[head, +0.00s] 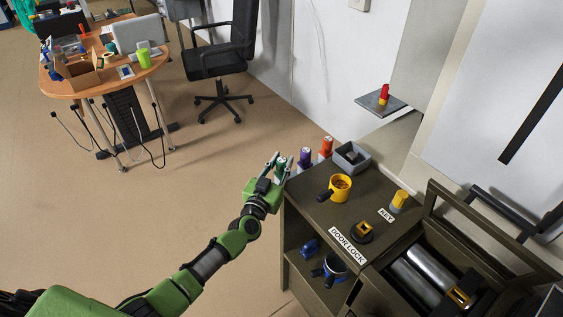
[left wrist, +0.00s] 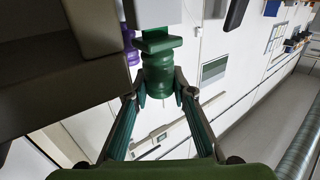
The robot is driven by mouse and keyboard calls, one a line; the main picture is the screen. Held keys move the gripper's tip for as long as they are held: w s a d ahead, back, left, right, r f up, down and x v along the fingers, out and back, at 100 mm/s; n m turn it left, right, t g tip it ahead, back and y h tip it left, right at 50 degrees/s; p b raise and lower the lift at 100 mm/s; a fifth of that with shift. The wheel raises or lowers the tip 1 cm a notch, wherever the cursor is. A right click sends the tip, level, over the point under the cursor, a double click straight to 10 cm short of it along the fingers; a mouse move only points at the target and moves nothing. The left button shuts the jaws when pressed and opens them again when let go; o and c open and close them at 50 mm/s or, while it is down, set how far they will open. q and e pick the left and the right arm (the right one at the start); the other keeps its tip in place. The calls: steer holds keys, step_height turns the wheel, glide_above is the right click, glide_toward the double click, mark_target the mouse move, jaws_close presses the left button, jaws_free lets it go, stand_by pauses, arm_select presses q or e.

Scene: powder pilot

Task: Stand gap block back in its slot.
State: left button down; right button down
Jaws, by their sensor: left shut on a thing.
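My left gripper (head: 278,164) is at the far left corner of the dark cabinet top, its fingers shut around a green block (head: 281,161). In the left wrist view, the green block (left wrist: 158,72) is a stepped, rounded piece with a wider flange, between the two fingers. Its flange end is close to a pale boxy part (left wrist: 153,12); I cannot tell whether they touch. A purple block (head: 305,158) and a red-orange block (head: 326,147) stand in line beside it along the cabinet's back edge. The slot itself cannot be made out. My right gripper is not in view.
The dark cabinet (head: 318,215) carries a yellow mug (head: 341,187), a grey tray (head: 352,158), a yellow-topped key piece (head: 399,199) and a black-yellow door lock piece (head: 362,231). Open floor lies left of the cabinet.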

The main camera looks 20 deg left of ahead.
arm_select(q)
steer(key=shift+f+b, duration=0.35)
steer(key=shift+f, duration=0.15)
steer(key=c, duration=1.6)
jaws_free()
steer(key=shift+c, duration=0.2)
steer(key=s, duration=1.2)
steer(key=shift+a, duration=0.45)
